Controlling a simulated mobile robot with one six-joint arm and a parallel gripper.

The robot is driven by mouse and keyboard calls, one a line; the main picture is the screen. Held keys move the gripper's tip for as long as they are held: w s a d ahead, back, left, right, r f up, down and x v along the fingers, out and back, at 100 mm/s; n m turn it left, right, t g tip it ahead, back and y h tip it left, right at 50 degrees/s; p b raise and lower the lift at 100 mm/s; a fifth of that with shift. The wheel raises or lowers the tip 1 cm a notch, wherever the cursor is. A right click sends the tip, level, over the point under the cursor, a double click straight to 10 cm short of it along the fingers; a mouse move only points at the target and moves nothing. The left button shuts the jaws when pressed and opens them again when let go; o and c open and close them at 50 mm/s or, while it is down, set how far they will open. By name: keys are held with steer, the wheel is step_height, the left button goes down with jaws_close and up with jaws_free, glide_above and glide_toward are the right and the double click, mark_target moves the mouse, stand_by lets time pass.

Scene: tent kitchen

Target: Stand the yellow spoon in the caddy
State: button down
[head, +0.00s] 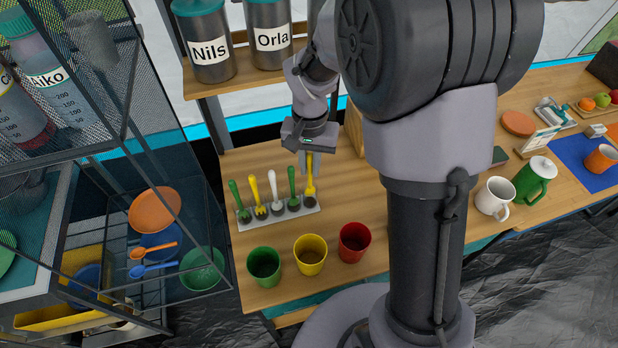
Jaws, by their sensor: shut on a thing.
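My gripper (306,156) is shut on the upper end of a yellow utensil (310,184), which I take to be the yellow spoon. The spoon hangs nearly upright over or in the right end of a pale rack (252,223), which I take to be the caddy. I cannot tell whether its lower end is in the rack or just above it. A green utensil (235,196), a second yellow utensil (256,193), a white one (274,187) and another green one (292,183) stand along the rack to the left.
A green cup (263,265), a yellow cup (310,254) and a red cup (354,242) stand in front of the rack on the wooden counter (250,160). A mesh shelf (208,235) is at left. My arm hides the counter's middle. A white mug (494,197) stands right.

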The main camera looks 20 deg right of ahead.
mark_target(310, 186)
step_height(310, 186, down, 3)
steer(key=shift+f+b, duration=0.15)
steer(key=shift+b, duration=0.35)
steer(key=shift+r, duration=0.2)
steer(key=shift+f, duration=0.15)
steer(key=c, duration=1.7)
jaws_free()
